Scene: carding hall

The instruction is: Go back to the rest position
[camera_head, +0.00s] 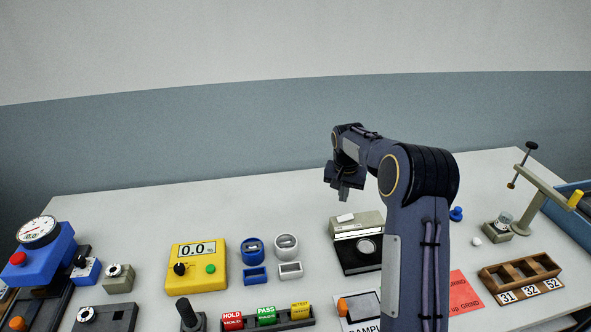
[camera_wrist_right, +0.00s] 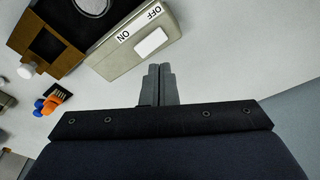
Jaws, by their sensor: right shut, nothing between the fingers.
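My right gripper (camera_head: 346,193) hangs above the back part of the grey table, with its arm reaching up and over from the lower right. Its two fingers are shut together with nothing between them, as the right wrist view shows (camera_wrist_right: 160,72). The fingertips point toward a grey box with an ON/OFF switch (camera_wrist_right: 120,58) in that view. In the head view the box belongs to a black-based device (camera_head: 343,252) just below the gripper. My left gripper is not in view.
On the grey table (camera_head: 140,215) stand a yellow meter (camera_head: 197,281), a blue dial gauge (camera_head: 35,265), a HOLD/PASS/RETEST tray (camera_head: 267,323), a wooden compartment tray (camera_head: 506,285) and a beige stand (camera_head: 540,193). A red card (camera_head: 464,290) lies right of my arm. The back left is clear.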

